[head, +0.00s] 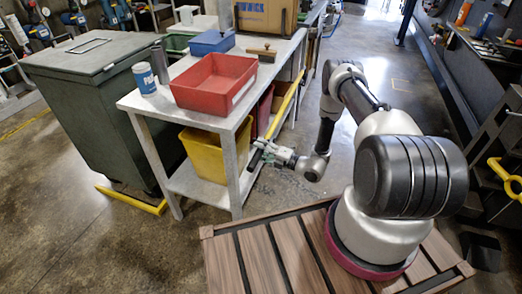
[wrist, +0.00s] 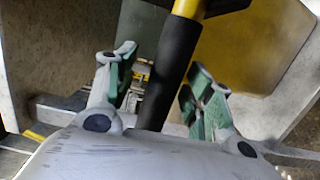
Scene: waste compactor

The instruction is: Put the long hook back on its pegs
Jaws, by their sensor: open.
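The long hook shows in the head view as a yellow shaft (head: 287,104) slanting along the right side of the metal table, with a black grip at its lower end. In the wrist view its black grip (wrist: 172,70) runs up between my fingers to the yellow shaft (wrist: 188,7). My gripper (head: 264,150) is beside the table's front right leg; in the wrist view my gripper (wrist: 160,65) is open, its green-padded fingers apart on either side of the grip. The hook's far end and the pegs cannot be made out.
The metal table (head: 135,100) holds a red tray (head: 213,82), a blue box (head: 211,42), a can (head: 145,78) and a brush (head: 261,53). A yellow bin (head: 205,152) stands on its lower shelf. A green wheeled bin (head: 95,110) stands left. Floor right of the table is clear.

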